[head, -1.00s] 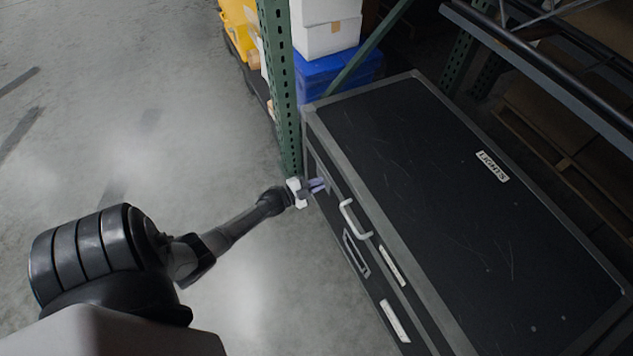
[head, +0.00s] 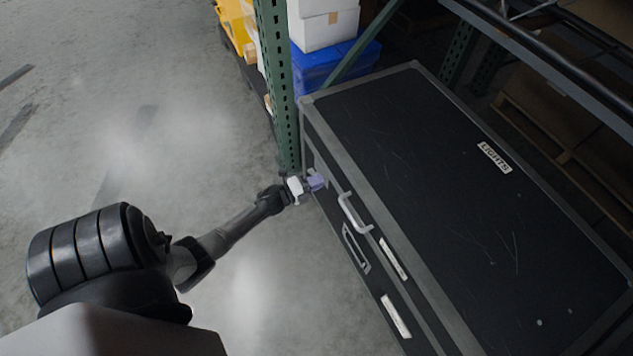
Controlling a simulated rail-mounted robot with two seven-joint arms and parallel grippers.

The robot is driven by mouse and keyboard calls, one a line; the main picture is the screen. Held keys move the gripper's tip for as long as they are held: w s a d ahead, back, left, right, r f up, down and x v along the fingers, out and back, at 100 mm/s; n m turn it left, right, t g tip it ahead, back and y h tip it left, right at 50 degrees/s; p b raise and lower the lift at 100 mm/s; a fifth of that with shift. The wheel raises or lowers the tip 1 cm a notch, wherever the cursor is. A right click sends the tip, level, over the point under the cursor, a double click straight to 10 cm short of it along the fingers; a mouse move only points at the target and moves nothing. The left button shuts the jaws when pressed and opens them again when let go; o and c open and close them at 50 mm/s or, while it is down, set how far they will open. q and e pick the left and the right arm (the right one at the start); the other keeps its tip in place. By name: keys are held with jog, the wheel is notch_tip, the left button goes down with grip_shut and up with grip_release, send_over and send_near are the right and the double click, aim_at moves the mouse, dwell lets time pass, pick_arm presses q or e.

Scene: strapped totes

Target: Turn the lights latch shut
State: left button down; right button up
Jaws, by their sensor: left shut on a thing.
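A large black case (head: 420,170) with grey metal edges carries a white LIGHTS label (head: 494,157) on its lid. Its lid is down. My left gripper (head: 318,181) is at the case's front side, near the far left corner, left of the grey handle (head: 354,213). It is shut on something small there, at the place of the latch. The latch itself is hidden by the fingers, and I cannot tell its angle. My right gripper is not in view.
A green rack post (head: 278,90) stands close behind my left gripper. A blue bin (head: 325,68) with white boxes (head: 322,28) is beyond it. A dark rack beam (head: 560,70) crosses above the case at right. The floor (head: 130,130) at left is clear.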

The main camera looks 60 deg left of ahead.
pick_arm(q)
jog(key=shift+f+m, duration=0.1)
jog(key=shift+m, duration=0.2)
jog(key=c, duration=1.2)
grip_release()
jog(key=shift+c, duration=0.2)
jog(key=shift+s, duration=0.3)
jog(key=s+p, duration=0.4)
jog(key=s, duration=0.9)
jog(key=shift+s+a, duration=0.15)
jog(key=shift+a, duration=0.3)
